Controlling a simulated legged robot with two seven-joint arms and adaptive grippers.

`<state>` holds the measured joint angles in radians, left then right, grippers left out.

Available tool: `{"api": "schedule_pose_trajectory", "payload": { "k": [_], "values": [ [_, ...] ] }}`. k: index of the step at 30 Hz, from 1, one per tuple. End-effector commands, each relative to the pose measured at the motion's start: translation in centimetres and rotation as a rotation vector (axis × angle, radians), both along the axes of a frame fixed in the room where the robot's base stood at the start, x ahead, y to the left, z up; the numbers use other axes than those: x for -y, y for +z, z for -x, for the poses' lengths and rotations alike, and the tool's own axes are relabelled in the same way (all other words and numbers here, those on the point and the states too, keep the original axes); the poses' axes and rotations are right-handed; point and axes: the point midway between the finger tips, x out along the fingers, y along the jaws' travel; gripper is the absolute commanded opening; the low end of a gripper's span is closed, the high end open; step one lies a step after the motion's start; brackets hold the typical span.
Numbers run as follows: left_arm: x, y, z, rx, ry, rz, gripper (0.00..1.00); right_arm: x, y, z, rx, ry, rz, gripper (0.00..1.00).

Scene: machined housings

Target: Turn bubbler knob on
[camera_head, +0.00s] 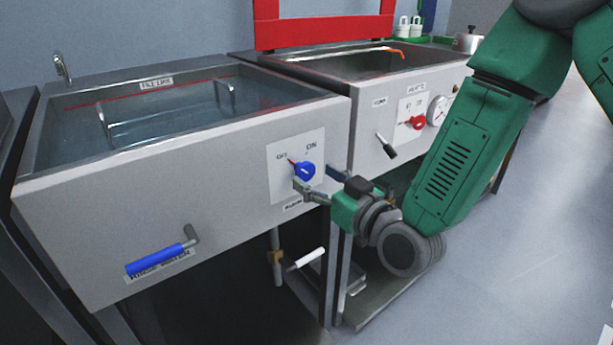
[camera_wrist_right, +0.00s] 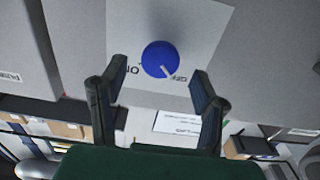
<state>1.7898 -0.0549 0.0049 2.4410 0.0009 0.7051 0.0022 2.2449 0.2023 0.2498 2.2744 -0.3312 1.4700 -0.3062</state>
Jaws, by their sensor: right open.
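The blue bubbler knob (camera_head: 306,170) is on a white plate marked OFF and ON, on the front of the left sink unit. Its pointer is turned toward OFF. In the right wrist view the knob (camera_wrist_right: 160,59) lies ahead of the fingertips, roughly midway between them, with its white pointer toward OFF. My right gripper (camera_head: 314,181) is open in front of the knob, just below and right of it. Its two fingers (camera_wrist_right: 152,90) are spread wide with nothing between them. Contact with the knob cannot be made out. My left gripper is out of view.
A blue-handled lever (camera_head: 155,260) sits low on the same front panel. A white-handled valve (camera_head: 305,259) is below the panel. The right unit has a red knob (camera_head: 417,122), a black lever (camera_head: 387,146) and a gauge (camera_head: 437,110). Floor at the right is clear.

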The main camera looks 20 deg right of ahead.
Motion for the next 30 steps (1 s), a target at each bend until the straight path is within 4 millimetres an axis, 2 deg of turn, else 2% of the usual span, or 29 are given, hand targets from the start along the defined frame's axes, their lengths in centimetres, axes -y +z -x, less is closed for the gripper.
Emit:
{"api": "schedule_pose_trajectory", "payload": {
  "k": [3, 6, 18, 19, 21, 23, 30],
  "values": [
    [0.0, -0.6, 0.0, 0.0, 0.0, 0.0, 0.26, -0.5, -0.1, -1.8, 0.003, 0.0, 0.0, 0.56],
    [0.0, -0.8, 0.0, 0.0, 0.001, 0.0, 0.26, -0.8, -0.1, -2.8, 0.002, 0.0, -0.002, 0.56],
    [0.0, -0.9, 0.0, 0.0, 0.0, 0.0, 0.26, -1.1, 0.0, -3.5, -0.001, -0.001, -0.002, 0.56],
    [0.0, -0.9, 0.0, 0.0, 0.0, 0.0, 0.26, -1.1, 0.0, -3.5, -0.001, -0.001, -0.002, 0.49],
    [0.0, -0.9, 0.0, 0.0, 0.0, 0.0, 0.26, -1.1, 0.0, -3.5, 0.0, -0.001, -0.001, 0.24],
    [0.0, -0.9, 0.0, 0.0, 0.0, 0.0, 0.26, -1.1, 0.0, -3.5, 0.0, -0.001, -0.001, 0.04],
    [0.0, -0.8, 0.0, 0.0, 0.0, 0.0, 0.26, -1.1, 0.0, -3.5, -0.002, 0.0, -0.009, 0.04]
  ]
}}
